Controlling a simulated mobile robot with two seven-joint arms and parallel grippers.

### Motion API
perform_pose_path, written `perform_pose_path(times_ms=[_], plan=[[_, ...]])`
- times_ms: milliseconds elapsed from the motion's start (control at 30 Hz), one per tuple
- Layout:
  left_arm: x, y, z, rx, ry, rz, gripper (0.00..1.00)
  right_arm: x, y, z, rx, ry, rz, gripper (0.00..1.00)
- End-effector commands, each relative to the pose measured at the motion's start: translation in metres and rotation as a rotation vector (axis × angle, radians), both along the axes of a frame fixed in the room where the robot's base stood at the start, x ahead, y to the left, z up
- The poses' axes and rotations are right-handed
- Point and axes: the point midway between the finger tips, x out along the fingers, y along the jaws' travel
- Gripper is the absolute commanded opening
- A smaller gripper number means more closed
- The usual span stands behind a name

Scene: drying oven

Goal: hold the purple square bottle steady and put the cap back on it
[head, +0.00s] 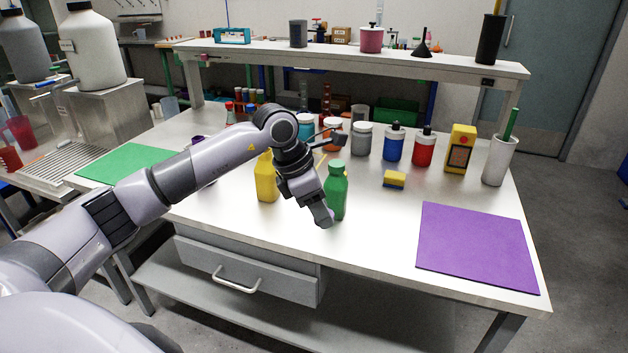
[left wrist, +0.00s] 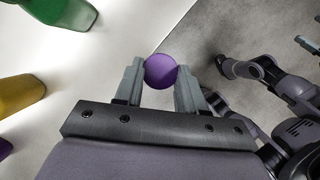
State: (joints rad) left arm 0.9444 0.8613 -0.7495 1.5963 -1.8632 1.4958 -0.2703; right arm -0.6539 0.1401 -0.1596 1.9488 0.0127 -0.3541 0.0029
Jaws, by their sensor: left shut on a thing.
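My left gripper (head: 326,218) is low over the front part of the table, just in front of the green bottle (head: 336,190). In the left wrist view its two fingers (left wrist: 160,78) are shut on a round purple cap (left wrist: 160,71), one finger on each side. The purple bottle (head: 197,140) is mostly hidden behind my left arm in the head view; only a bit of purple shows. A purple edge (left wrist: 4,148) also shows at the left border of the left wrist view. Its opening cannot be seen.
A yellow bottle (head: 266,182) stands left of the gripper. Jars and bottles line the back, with a sponge (head: 394,180) in front of them. A purple mat (head: 476,247) lies at right, a green mat (head: 125,165) at left. The table's front middle is clear.

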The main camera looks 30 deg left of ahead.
Motion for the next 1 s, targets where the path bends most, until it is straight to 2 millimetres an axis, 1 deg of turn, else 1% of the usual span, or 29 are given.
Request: perform_pose_path(times_ms=[100, 467, 667, 900, 1000], plan=[[-0.009, -0.010, -0.017, -0.002, 0.004, -0.214, 0.12, 0.002, 0.000, 0.004, 0.000, -0.005, 0.000, 0.94], [-0.045, -0.041, -0.065, -0.004, 0.003, -0.923, 0.12, 0.003, 0.000, 0.009, 0.000, -0.006, 0.000, 0.94], [-0.072, -0.058, -0.093, -0.003, 0.002, -1.370, 0.12, 0.003, 0.000, 0.013, 0.000, -0.006, 0.000, 0.94], [-0.111, -0.076, -0.124, -0.003, 0.002, -1.933, 0.12, 0.003, 0.000, 0.017, 0.001, -0.006, -0.001, 0.94], [-0.124, -0.081, -0.134, -0.003, 0.001, -2.121, 0.12, 0.003, 0.000, 0.019, 0.001, -0.006, -0.001, 0.94]])
